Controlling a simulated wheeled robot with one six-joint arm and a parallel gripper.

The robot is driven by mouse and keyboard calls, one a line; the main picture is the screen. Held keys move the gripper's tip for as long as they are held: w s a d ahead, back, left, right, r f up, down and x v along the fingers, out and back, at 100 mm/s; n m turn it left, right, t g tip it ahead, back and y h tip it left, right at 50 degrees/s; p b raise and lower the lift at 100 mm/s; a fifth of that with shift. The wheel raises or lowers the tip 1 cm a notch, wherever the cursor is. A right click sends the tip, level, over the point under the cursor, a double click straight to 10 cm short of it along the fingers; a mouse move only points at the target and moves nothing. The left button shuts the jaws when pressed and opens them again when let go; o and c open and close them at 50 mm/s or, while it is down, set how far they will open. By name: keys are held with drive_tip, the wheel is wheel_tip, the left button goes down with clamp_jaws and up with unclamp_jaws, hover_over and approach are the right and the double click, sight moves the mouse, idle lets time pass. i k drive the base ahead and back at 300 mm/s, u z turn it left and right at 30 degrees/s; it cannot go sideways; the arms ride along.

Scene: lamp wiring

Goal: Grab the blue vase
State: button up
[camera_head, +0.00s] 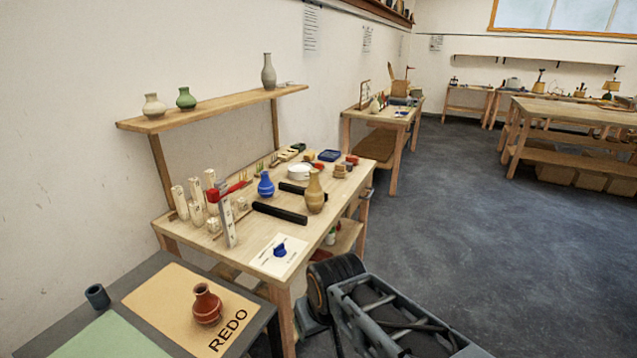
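The blue vase (266,185) stands upright on the wooden workbench (330,212), left of a tan vase (315,192). It has a round body and a narrow neck. Two black bars lie near it, one in front and one to the right behind. My arm (385,318) shows at the bottom, in front of the bench and well apart from the vase. I cannot make out my gripper's fingers.
Carved pale pieces and a red-topped tool crowd the bench's left. A white sheet (279,255) with a small blue shape lies at its front. A reddish vase (207,304) stands on the "REDO" mat (165,300). Floor at right is clear.

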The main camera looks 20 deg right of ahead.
sight(265, 188)
drive_tip(key=z, duration=1.5)
drive_tip(key=i, duration=2.9)
drive_tip(key=u, duration=4.65)
drive_tip(key=i, duration=0.5)
drive_tip(key=u, duration=0.2)
